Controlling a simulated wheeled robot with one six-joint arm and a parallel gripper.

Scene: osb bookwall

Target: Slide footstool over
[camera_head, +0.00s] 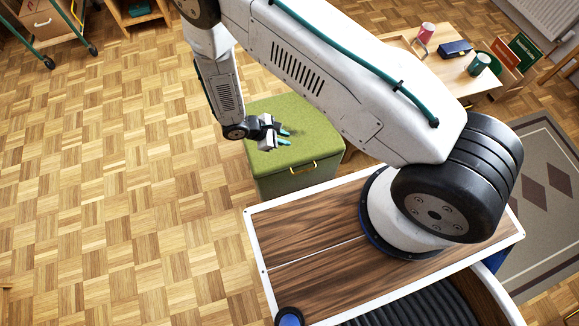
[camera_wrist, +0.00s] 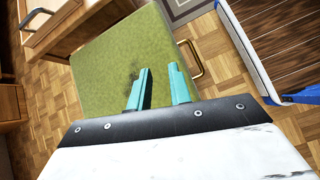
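The footstool (camera_head: 312,141) is a green box with a cushion-like top, standing on the parquet just beyond my base. A brass handle (camera_head: 303,167) is on its side facing me. My gripper (camera_head: 287,137) is over the top of the footstool, and no grip on it shows. In the wrist view the green top (camera_wrist: 110,60) lies below the two teal fingers (camera_wrist: 158,75), which have a gap between them with nothing in it. The brass handle is to the right of the fingers there (camera_wrist: 191,60). I cannot tell whether the fingertips touch the top.
A low wooden table (camera_head: 400,45) with a pink can (camera_head: 426,32), a dark blue case (camera_head: 454,49) and a green mug (camera_head: 479,64) stands behind the footstool. A patterned rug (camera_head: 540,190) lies at right. A cart (camera_head: 48,22) is at upper left. The left floor is clear.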

